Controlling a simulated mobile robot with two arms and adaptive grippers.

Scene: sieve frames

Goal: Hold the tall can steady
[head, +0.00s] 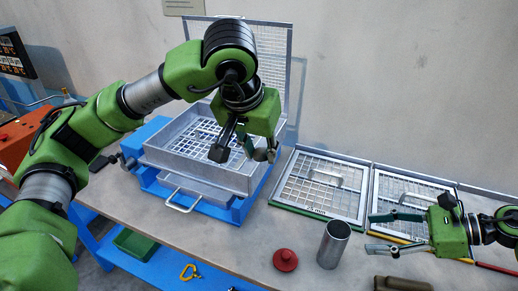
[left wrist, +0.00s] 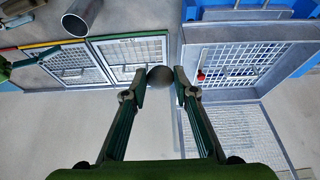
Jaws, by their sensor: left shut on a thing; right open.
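The tall can (head: 333,245) is a shiny metal cylinder standing upright on the table, with its open top showing. It also shows in the left wrist view (left wrist: 82,18), at the top left. My left gripper (head: 243,154) is above the sieve box, well apart from the tall can. In the left wrist view its fingertips close on a round dark grey thing (left wrist: 160,77); I cannot tell what it is. My right gripper (head: 380,233) is open and empty, to the right of the tall can, its fingers pointing left.
A metal sieve box (head: 190,175) with a raised mesh lid sits on a blue stand. Framed sieves (head: 321,211) lie along the wall. A red knobbed lid (head: 286,260) lies left of the tall can. A dark brown object (head: 402,284) lies at the front edge.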

